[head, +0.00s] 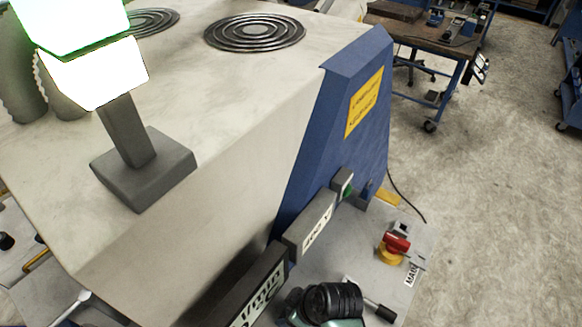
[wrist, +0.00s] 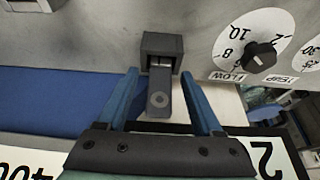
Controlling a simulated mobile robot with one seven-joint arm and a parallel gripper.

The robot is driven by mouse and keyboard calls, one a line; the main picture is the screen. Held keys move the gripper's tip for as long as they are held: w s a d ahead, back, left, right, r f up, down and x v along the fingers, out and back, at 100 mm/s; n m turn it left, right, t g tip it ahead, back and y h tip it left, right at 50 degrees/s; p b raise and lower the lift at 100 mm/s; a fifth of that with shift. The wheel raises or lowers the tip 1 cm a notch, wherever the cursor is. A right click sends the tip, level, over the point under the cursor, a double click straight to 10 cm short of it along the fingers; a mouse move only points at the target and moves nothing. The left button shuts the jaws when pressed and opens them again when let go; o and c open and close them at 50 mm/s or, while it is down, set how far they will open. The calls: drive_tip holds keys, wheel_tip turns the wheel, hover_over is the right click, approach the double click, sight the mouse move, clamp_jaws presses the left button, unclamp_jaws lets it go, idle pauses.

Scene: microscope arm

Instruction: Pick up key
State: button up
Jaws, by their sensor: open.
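In the wrist view a dark grey key-like piece (wrist: 159,100), with a ring mark on its flat face, sticks out of a dark square holder (wrist: 161,44) on a grey panel. I take this piece for the key. My gripper (wrist: 160,76) is open, with one blue finger on each side of the piece. Gaps show between fingers and piece, and I cannot tell whether either touches. In the head view a KEY label (head: 318,232) is on a grey bar beside the blue machine side; the key itself cannot be made out there.
In the wrist view a white FLOW dial (wrist: 256,40) is right of the holder. In the head view the large pale machine top (head: 240,90) carries a grey post base (head: 145,175). A red switch (head: 396,244) is at lower right. Open floor (head: 500,150) lies beyond.

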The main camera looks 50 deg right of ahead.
clamp_jaws()
idle(0.3)
drive_tip(key=shift+r, duration=0.1)
